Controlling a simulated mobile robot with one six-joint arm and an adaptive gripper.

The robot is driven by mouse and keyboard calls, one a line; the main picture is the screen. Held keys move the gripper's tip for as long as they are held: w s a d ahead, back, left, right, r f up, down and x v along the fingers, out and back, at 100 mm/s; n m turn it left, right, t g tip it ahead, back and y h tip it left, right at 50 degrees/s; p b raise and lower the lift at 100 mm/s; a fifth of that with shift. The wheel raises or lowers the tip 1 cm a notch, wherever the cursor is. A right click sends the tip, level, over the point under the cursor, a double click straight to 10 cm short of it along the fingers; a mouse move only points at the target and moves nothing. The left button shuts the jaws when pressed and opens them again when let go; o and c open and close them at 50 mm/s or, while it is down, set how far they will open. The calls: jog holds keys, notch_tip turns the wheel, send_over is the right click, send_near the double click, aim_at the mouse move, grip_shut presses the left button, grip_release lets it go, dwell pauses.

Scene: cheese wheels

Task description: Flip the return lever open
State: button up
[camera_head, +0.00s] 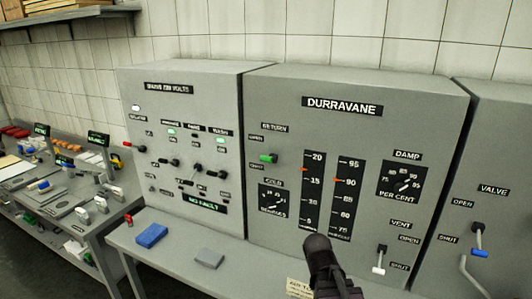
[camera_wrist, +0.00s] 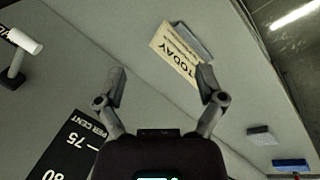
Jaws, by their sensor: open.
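The return lever (camera_head: 266,158) has a short green handle on a dark pivot. It sits under the RETURN label (camera_head: 274,127) at the upper left of the DURRAVANE panel (camera_head: 400,125), below a small OPEN label (camera_head: 256,138). The handle lies below the OPEN mark, roughly level. My gripper (camera_wrist: 162,80) is open and empty in the wrist view, with its fingers spread over the grey bench and a card. My dark arm end shows at the bottom of the head view, below and right of the lever and apart from it. The lever is not in the wrist view.
The vent lever (camera_head: 379,262) with a white handle is at the panel's lower right. A blue-handled valve lever (camera_head: 479,250) is farther right. A blue block (camera_head: 151,235) and a grey block (camera_head: 209,257) lie on the bench. A card (camera_wrist: 176,50) lies below my fingers.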

jog(key=w+a+r+n+t+h+p, duration=0.35)
jog(key=w+r+n, duration=0.25)
jog(key=r+n, duration=0.25)
jog(key=n+t+p, duration=0.8)
jog(key=n+t, duration=0.4)
jog(key=n, duration=0.7)
send_near(265, 159)
jog(key=a+v, duration=0.1)
jog(key=v, duration=0.2)
jog(key=shift+w+d+h, duration=0.1)
jog(key=shift+d+h, duration=0.15)
jog(key=shift+g, duration=0.25)
jog(key=shift+m, duration=0.25)
jog(key=x, duration=1.4)
jog(key=shift+r, duration=0.1)
jog(key=c, duration=1.2)
